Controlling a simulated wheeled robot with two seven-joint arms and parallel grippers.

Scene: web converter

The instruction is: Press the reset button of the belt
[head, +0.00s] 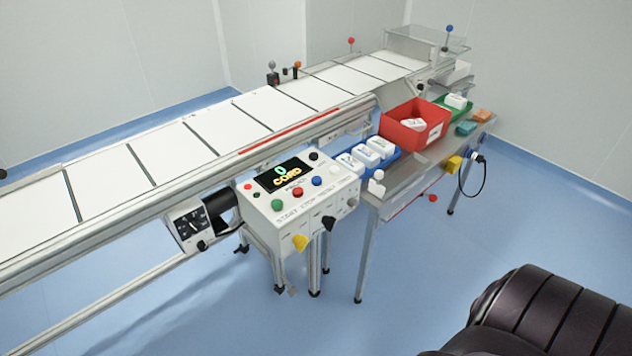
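A white control box (262,214) stands at the front side of the belt (215,128). Its sloped top has a dark display (284,174) with lit characters. A green button (277,204), a red button (298,192) and a blue button (317,181) sit in a row below the display. A white knob (333,170) and a black knob (313,156) are farther right. The lettering on the front edge is too small to read surely, so I cannot tell from it which button is reset. Neither of my grippers is in view.
A metal side table (385,205) right of the box bears a red bin (416,128), a blue tray with white packs (366,154) and a green tray (460,107). Yellow and black knobs stick out from the box's front.

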